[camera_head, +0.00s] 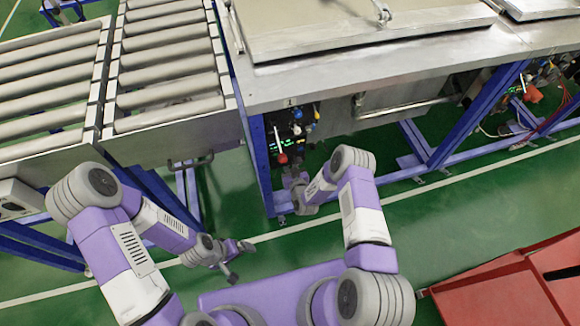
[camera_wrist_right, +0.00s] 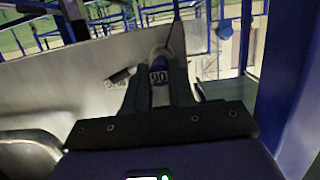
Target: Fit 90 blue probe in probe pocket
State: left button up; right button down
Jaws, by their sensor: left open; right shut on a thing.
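The probe (camera_wrist_right: 159,76), marked 90, is between the fingers of my right gripper (camera_wrist_right: 160,92), which is shut on it in the right wrist view. Its upper part shows as a pale loop above the dark band with the number; its lower part is hidden by the fingers. In the head view my right gripper (camera_head: 292,180) is below the front edge of the steel machine; the probe cannot be made out there. A dark fitting near a small 90 mark (camera_wrist_right: 117,82) shows on the grey panel; I cannot tell whether it is the pocket. My left gripper (camera_head: 236,262) is open and empty.
The steel machine (camera_head: 340,75) stands on blue legs, one leg (camera_head: 260,165) close beside my right gripper. Valves and hoses (camera_head: 290,130) sit under its edge. Roller conveyors (camera_head: 165,70) stand at left. A red object (camera_head: 500,295) lies at lower right. Green floor is clear between.

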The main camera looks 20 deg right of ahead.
jog(key=shift+w+b, duration=0.45)
jog(key=shift+w, duration=0.25)
jog(key=shift+w+r+b, duration=0.1)
jog(key=shift+b, duration=0.4)
dwell(1.7)
